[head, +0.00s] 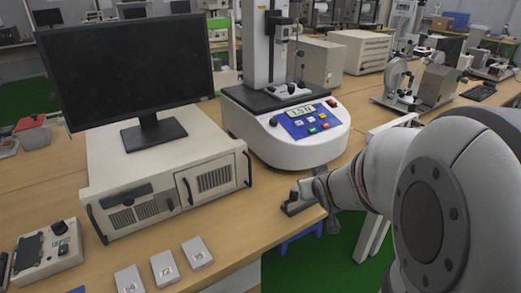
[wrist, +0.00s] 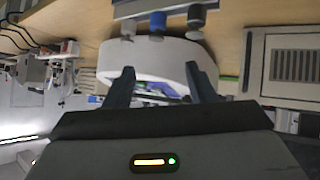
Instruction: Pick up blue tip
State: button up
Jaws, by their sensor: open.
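In the wrist view, which appears upside down, the blue tip (wrist: 158,22) sits in the middle of a row on a grey holder (wrist: 180,8), with a grey tip on each side. My gripper (wrist: 160,69) is open and empty. Its two fingers are spread, and the blue tip lies beyond the fingertips, roughly in line with the gap between them. No contact shows. In the head view, a small dark fixture (head: 293,207) stands at the table's front edge beside the end of my arm. The blue tip cannot be made out there.
A white testing machine (head: 285,150) with a blue panel stands behind the fixture. A white computer case (head: 150,180) bearing a black monitor (head: 130,65) is to the left. Several small labelled boxes (head: 163,270) lie at the front left. Bare wood (head: 235,222) lies between.

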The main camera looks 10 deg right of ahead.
jog(key=w+d+f+t+y+b, duration=0.1)
jog(key=f+t+b, duration=0.1)
jog(key=f, duration=0.1)
jog(key=w+d+f+n+t+y+b, duration=0.1)
jog(key=f+t+b, duration=0.1)
jog(key=f+b, duration=0.1)
jog(key=w+d+f+t+y+b, duration=0.1)
jog(key=w+f+b, duration=0.1)
jog(key=f, duration=0.1)
jog(key=shift+d+n+t+b, duration=0.3)
jog(key=shift+d+t, duration=0.05)
jog(key=shift+t, duration=0.05)
jog(key=shift+s+d+f+t+y+b, duration=0.1)
jog(key=shift+s+f+t+y+b, duration=0.1)
jog(key=shift+t+y+b, duration=0.25)
jog(key=shift+s+f+t+y+b, duration=0.1)
jog(key=shift+f+t+y+b, duration=0.2)
jog(key=shift+y, duration=0.25)
jog(key=w, duration=0.2)
jog(key=w+b, duration=0.1)
jog(key=w, duration=0.1)
jog(key=w+a, duration=0.1)
jog(key=w, duration=0.1)
jog(key=shift+w+f, duration=0.3)
jog(key=shift+w, duration=0.1)
jog(key=shift+w+a+r, duration=0.1)
jog(key=shift+w, duration=0.35)
jog(key=shift+c, duration=0.5)
jog(key=c, duration=1)
